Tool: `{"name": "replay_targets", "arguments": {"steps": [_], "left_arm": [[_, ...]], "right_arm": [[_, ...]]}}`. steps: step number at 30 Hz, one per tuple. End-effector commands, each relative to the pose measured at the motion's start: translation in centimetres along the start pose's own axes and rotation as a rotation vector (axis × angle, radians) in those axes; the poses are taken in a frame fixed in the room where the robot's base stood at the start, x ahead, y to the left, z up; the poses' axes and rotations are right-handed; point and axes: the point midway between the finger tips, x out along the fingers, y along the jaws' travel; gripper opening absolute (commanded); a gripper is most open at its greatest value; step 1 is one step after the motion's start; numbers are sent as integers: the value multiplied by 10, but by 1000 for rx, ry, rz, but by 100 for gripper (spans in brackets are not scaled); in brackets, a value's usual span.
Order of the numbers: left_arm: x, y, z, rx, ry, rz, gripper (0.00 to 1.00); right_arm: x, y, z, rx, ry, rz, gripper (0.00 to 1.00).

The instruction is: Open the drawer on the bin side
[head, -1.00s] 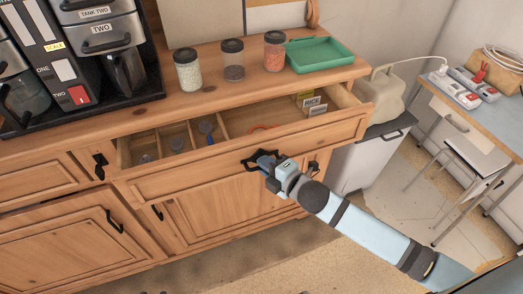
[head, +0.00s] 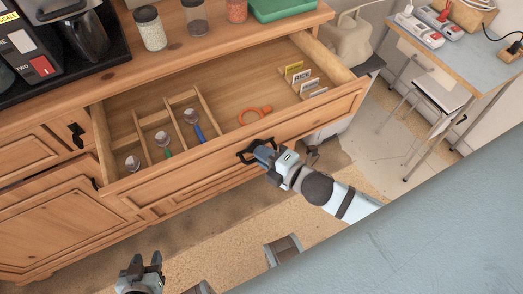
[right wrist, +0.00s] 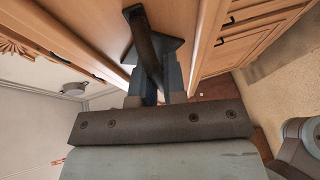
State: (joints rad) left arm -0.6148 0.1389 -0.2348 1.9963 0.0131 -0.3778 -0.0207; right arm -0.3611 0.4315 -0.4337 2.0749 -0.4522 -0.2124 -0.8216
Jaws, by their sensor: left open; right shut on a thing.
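The wooden drawer (head: 228,157) on the right of the dresser stands pulled out, its inside in plain view. Its black handle (head: 247,153) is on the front panel; the handle also shows in the right wrist view (right wrist: 146,45). My right gripper (head: 265,153) is shut on that handle; its fingers (right wrist: 155,88) show around the bar in the right wrist view. My left gripper (head: 143,264) is open and empty, low in the head view, in front of the dresser and apart from it. The bin (head: 331,127) beside the dresser is mostly hidden.
The drawer holds several spoons (head: 195,124) in divided slots, an orange ring-shaped item (head: 253,115) and labelled cards (head: 303,80). Jars (head: 150,28) and a green tray (head: 281,8) stand on the dresser top. A blue-topped table (head: 440,55) and stool (head: 437,94) stand at right.

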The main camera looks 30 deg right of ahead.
Motion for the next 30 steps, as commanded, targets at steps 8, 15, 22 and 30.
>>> {"name": "replay_targets", "arguments": {"steps": [8, 15, 22, 30], "left_arm": [[0, 0, 0, 1, 1, 0, 43], [0, 0, 2, 1, -3, 0, 43], [1, 0, 3, 1, -5, 0, 43], [2, 0, 5, 1, -4, 0, 43]], "right_arm": [[0, 0, 0, 0, -1, -1, 18], [0, 0, 0, 0, 0, 0, 36], [0, 0, 0, 0, 0, 0, 36], [-21, -2, 0, 1, -1, -2, 36]]}}
